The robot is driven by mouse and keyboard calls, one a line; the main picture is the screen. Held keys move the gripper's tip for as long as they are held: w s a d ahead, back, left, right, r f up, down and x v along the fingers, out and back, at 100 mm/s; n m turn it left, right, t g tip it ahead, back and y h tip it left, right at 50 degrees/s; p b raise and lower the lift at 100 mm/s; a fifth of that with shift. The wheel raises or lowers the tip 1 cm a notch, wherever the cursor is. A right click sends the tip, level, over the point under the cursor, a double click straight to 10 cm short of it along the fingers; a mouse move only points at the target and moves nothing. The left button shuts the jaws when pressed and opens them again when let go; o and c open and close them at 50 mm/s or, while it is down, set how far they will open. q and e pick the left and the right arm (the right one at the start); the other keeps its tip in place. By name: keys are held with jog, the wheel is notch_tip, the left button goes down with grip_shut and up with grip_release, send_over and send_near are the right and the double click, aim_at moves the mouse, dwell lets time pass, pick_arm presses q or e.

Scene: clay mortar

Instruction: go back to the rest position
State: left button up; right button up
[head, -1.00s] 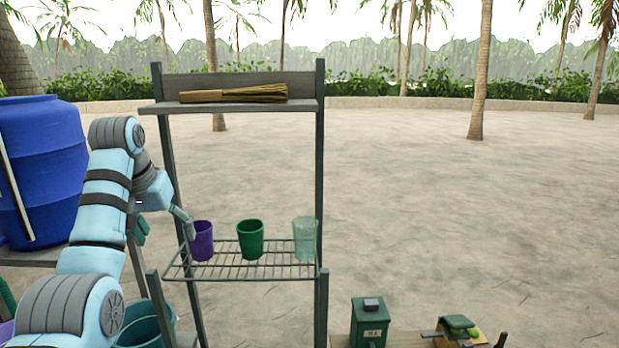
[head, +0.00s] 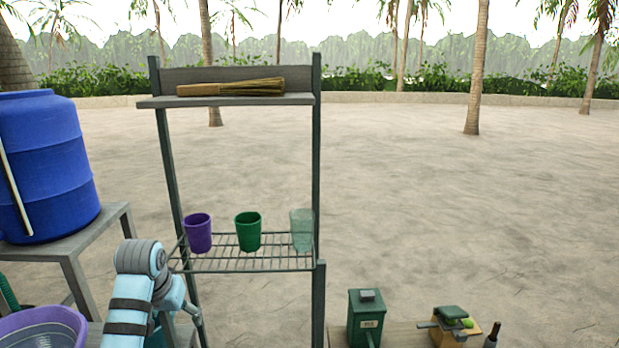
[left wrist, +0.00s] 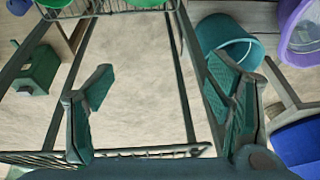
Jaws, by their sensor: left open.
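My left gripper (head: 196,314) is low at the left of the head view, below the wire shelf and in front of the rack. In the left wrist view its two fingers (left wrist: 162,75) are spread apart with nothing between them. A purple cup (head: 197,233), a green cup (head: 248,233) and a translucent pale green cup (head: 301,231) stand upright in a row on the wire shelf (head: 245,263), apart from the gripper. My right gripper is in neither view.
A blue barrel (head: 45,165) stands on a table at the left. A purple tub (head: 40,328) is at lower left; a teal bucket (left wrist: 232,42) shows in the left wrist view. A brush (head: 230,88) lies on the upper shelf. A green box (head: 367,320) stands right of the rack.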

pick_arm(q)
jog(key=s+d+f, duration=0.2)
jog(key=s+f, duration=1.4)
jog(key=f, duration=0.1)
jog(key=s+d+f+m, duration=0.1)
jog(key=s+d, duration=0.1)
jog(key=s, duration=1.8)
notch_tip(320, 180, down, 22)
jog(key=a+g+b, duration=0.1)
jog(key=g+b, duration=0.1)
jog(key=b, duration=0.1)
jog(key=s+f+b, duration=0.3)
jog(key=s+f, duration=1.2)
jog(key=f, duration=0.1)
jog(key=shift+s+a+f+g, duration=0.15)
jog(key=shift+a+f+g, duration=0.05)
jog(key=shift+a+g, duration=0.25)
